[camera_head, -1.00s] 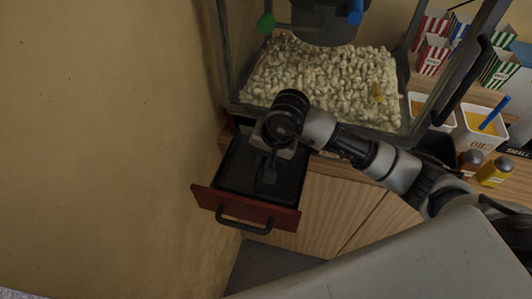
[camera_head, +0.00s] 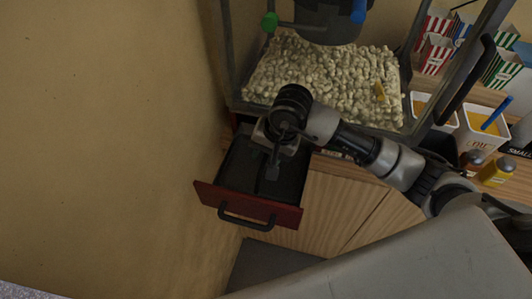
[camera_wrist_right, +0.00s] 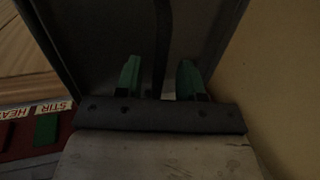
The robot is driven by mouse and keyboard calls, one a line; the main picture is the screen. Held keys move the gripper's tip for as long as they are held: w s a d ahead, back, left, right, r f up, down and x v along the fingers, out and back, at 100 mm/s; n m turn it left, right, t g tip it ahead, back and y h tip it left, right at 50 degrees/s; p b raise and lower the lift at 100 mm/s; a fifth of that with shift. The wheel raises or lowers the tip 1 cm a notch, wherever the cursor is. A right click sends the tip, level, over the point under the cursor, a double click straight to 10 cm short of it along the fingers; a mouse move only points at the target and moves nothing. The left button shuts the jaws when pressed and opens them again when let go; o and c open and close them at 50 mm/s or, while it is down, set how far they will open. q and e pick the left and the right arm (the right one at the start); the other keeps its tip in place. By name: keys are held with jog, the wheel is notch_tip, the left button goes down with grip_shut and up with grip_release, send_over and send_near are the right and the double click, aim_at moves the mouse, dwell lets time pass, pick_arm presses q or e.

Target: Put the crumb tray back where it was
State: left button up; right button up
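The crumb tray (camera_head: 250,203) is a dark, shallow drawer with a dark red front and a black bar handle (camera_head: 247,217). It sticks out from below the popcorn machine at the left. My right gripper (camera_head: 272,172) points down over the tray's inside, behind its red front and away from the handle. In the right wrist view, the green fingertips (camera_wrist_right: 160,80) stand apart, with a dark strip (camera_wrist_right: 161,40) between them and a gap on both sides. Dark tray walls seem to flank them. My left gripper is out of view.
The popcorn machine (camera_head: 325,85) stands above the tray. A wall (camera_head: 110,140) is close at the left. Striped boxes (camera_head: 436,53), an oil tub (camera_head: 480,133) and a yellow bottle (camera_head: 494,172) are at the right. A wooden cabinet (camera_head: 335,205) is below.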

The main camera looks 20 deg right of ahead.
jog(key=b+v, duration=0.1)
jog(key=v, duration=0.5)
jog(key=shift+r, duration=0.35)
jog(key=shift+d, duration=0.15)
dwell(0.7)
